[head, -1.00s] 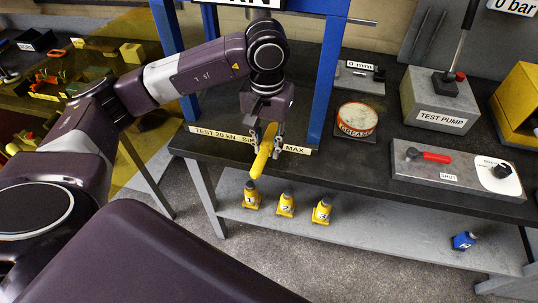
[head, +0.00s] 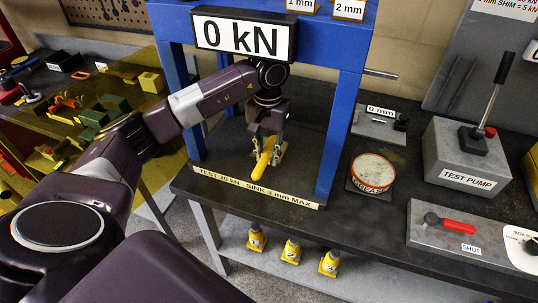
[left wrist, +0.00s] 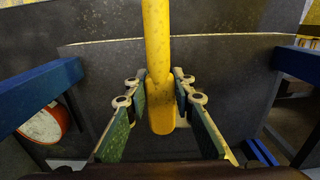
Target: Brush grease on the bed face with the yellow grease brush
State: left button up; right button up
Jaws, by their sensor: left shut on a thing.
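My left gripper (head: 268,146) is shut on the yellow grease brush (head: 261,166). It holds the brush between the blue press posts, low over the dark bed (head: 225,160). Whether the brush touches the bed, I cannot tell. In the left wrist view the brush (left wrist: 158,45) runs up the picture between the two finger pads, over a dark plate. Its bristles are not clear in either view. The open grease tin (head: 372,172) stands to the right of the press. My right gripper is not in view.
The blue posts (head: 341,140) stand close on both sides of my left gripper. A sign reading 0 kN (head: 243,36) hangs above. A test pump (head: 466,155) and a red-handled valve (head: 458,226) are to the right.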

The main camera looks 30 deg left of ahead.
aim_at(272, 176)
pick_arm(q)
jog(key=shift+w+f+b, duration=0.1)
jog(key=shift+w+b, duration=0.25)
jog(key=shift+b, duration=0.05)
jog(key=shift+s+a+f+b, duration=0.1)
jog(key=shift+f+b, duration=0.5)
jog(key=shift+f, duration=0.6)
jog(key=shift+s+f+b, duration=0.1)
jog(key=shift+f+b, duration=0.45)
jog(key=shift+f, duration=0.65)
jog(key=shift+f, duration=0.2)
jog(key=shift+f+b, duration=0.4)
jog(key=shift+b, duration=0.2)
jog(key=shift+w+d, duration=0.15)
jog(key=shift+d, duration=0.45)
